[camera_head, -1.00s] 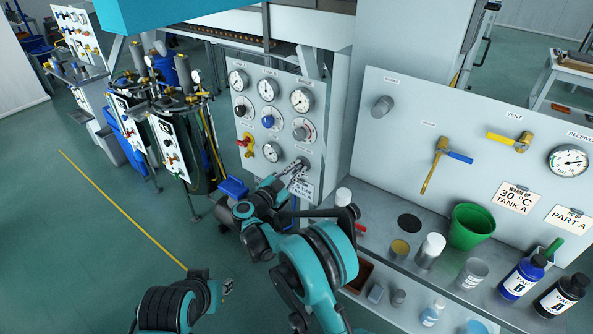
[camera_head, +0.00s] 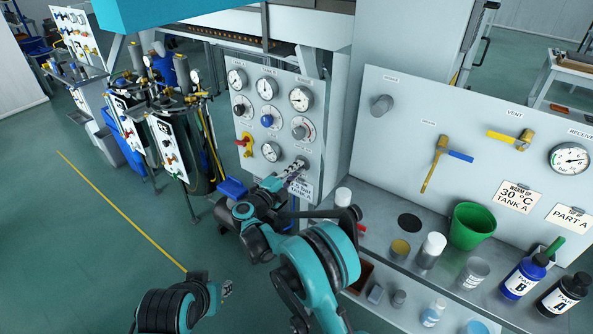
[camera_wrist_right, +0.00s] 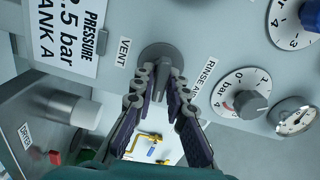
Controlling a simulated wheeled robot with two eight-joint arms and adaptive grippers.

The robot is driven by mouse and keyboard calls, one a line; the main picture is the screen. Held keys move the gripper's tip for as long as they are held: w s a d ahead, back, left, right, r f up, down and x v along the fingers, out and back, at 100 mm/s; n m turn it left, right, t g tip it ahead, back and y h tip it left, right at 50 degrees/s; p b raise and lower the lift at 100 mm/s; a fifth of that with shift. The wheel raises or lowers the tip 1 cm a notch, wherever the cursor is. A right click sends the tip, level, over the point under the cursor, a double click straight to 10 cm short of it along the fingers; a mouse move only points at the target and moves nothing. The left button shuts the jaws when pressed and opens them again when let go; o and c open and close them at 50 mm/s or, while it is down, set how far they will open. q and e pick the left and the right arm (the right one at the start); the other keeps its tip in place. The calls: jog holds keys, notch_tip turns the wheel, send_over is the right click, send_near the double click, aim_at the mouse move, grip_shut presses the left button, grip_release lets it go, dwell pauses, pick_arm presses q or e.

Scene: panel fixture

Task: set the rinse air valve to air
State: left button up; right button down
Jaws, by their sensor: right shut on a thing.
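The rinse air valve is a round dark grey knob (camera_wrist_right: 160,52) with a raised grip bar on a light panel, in the right wrist view. A "VENT" label (camera_wrist_right: 122,52) is on one side of it and a partly covered "RINSE A…" label (camera_wrist_right: 205,76) on the other. My right gripper (camera_wrist_right: 161,80) is shut on the knob's grip bar, a finger on each side. In the head view my right gripper (camera_head: 293,169) is at the panel's lower right and mostly covers the knob. My left gripper (camera_head: 227,288) is low over the floor, away from the panel; its fingers are too small to read.
The gauge panel (camera_head: 284,90) carries several gauges, dials and a yellow-and-red valve (camera_head: 245,146) near my right gripper. To the right, a shelf holds a green bucket (camera_head: 472,226), cups and bottles.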

jog(key=shift+m, duration=0.7)
jog(key=c, duration=1.6)
grip_release()
jog(key=shift+w+d, duration=0.1)
jog(key=v, duration=0.7)
jog(key=shift+s, duration=0.2)
